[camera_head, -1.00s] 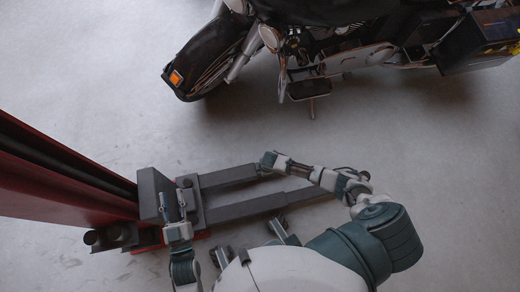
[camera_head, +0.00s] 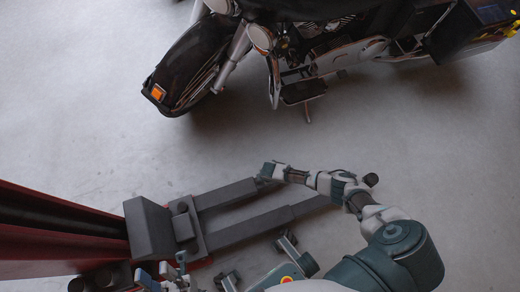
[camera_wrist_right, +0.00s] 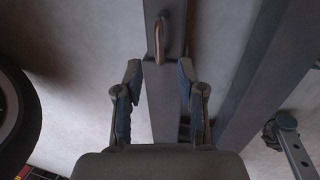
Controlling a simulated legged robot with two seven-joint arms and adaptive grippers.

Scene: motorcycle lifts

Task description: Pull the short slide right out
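Two dark grey lift arms reach right from the lift's base. The far arm (camera_head: 227,194) has a narrower slide at its outer end, partly hidden by my right gripper. In the right wrist view, a brownish handle (camera_wrist_right: 160,38) stands on a grey bar (camera_wrist_right: 176,14). My right gripper (camera_head: 266,171) is over the far arm's outer end. In the wrist view its fingers (camera_wrist_right: 159,82) are apart on either side of the bar, with the handle ahead between them and not gripped. My left gripper (camera_head: 164,269) is low at the left beside the lift's base, its fingers apart and empty.
The near lift arm (camera_head: 250,228) has its own slide (camera_head: 311,206) running under my right arm. A red post (camera_head: 50,240) stands at the left. A motorcycle (camera_head: 320,50) stands at the back; the floor between is clear.

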